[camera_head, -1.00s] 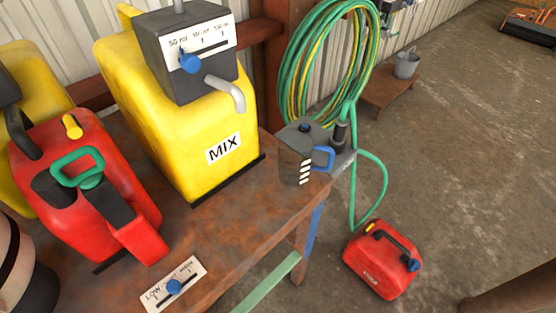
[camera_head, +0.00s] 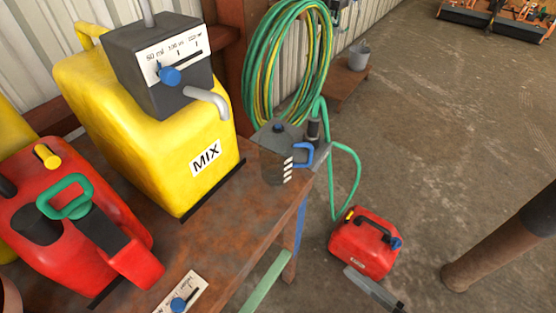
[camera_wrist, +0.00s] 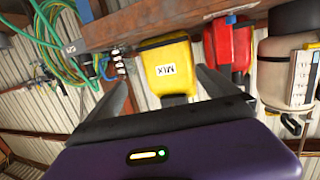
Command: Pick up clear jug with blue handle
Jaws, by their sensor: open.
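The clear jug (camera_head: 272,165) looks smoky grey, with a dark lid, white marks and a blue handle (camera_head: 304,154) on its right side. It stands upright at the right end of the rusty workbench (camera_head: 235,252), beside the yellow MIX container. The wrist view is upside down; there the jug (camera_wrist: 118,62) appears small near the left finger's tip, with its handle to the left. My gripper (camera_wrist: 162,76) is open and empty, well apart from the jug, its fingers framing the MIX container. A grey bar at the bottom of the head view may be part of my gripper.
The yellow MIX container (camera_head: 150,130) and a red can (camera_head: 75,220) fill the bench's left. A green hose coil (camera_head: 285,65) hangs behind the jug. A red fuel can (camera_head: 364,245) sits on the floor. A brown post-like cylinder (camera_head: 500,245) stands right. Open floor lies beyond.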

